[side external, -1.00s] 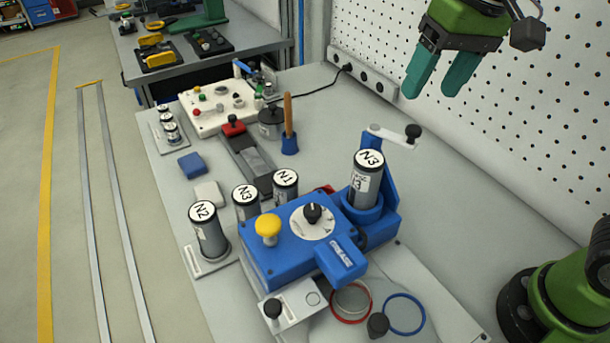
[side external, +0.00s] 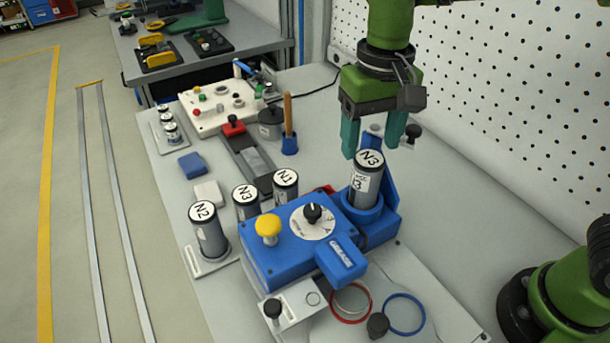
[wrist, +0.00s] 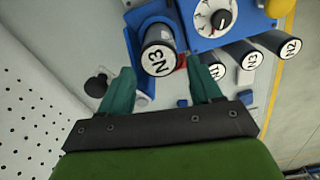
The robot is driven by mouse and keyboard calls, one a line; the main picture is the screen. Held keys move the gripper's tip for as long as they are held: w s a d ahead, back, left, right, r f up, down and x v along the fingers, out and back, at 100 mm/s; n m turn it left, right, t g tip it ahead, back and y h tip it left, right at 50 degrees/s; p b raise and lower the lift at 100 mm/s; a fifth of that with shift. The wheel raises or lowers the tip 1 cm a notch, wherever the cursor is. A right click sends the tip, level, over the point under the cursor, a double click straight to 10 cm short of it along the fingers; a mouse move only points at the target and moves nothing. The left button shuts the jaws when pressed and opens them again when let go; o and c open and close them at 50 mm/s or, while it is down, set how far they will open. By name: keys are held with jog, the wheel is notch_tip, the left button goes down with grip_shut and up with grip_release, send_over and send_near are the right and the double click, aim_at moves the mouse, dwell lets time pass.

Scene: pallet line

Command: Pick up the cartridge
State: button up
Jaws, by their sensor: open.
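A grey cartridge with a white cap marked N3 (side external: 366,181) stands upright in a blue round holder (side external: 362,214) on the right of the blue grease machine (side external: 288,245). My gripper (side external: 372,152) is open, pointing down, with its teal fingers just above and behind this cartridge. In the wrist view the cartridge's cap (wrist: 159,60) lies ahead of the fingertips, roughly between them, and my gripper (wrist: 162,75) holds nothing. More cartridges stand in a rack left of the machine: N2 (side external: 208,230), another N3 (side external: 246,203) and N1 (side external: 285,184).
The crank's black knob (side external: 412,130) is close to my right finger. A wooden-handled tool (side external: 288,125) stands farther back. A perforated white wall (side external: 520,100) bounds the right side. The bench right of the machine is mostly clear.

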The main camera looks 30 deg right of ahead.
aim_at(369, 157)
jog(key=shift+f, duration=3.05)
jog(key=c, duration=0.9)
jog(key=shift+r, duration=0.15)
jog(key=shift+c, duration=0.2)
